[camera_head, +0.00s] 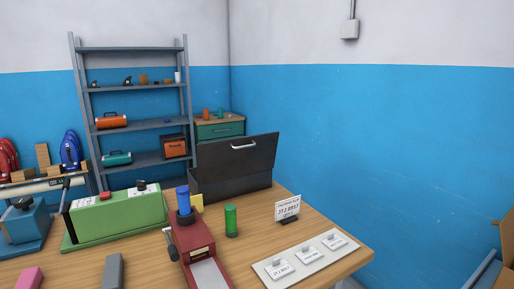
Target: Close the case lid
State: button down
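The dark case (232,187) stands on the wooden table towards its back edge. Its lid (252,156) is raised and leans back, with a light handle (243,145) near the upper edge. The inside of the case is mostly hidden by its front wall. My gripper is not in view.
On the table (262,225) are a green machine (118,217), a red device (195,240) with a blue cylinder (184,198), a green cylinder (231,220), a small sign (288,208) and a white tag plate (306,257). A grey shelf (130,49) stands behind.

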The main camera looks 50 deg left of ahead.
aim_at(229, 158)
jog(key=u, duration=0.65)
jog(key=i, duration=0.85)
jog(key=u, duration=0.85)
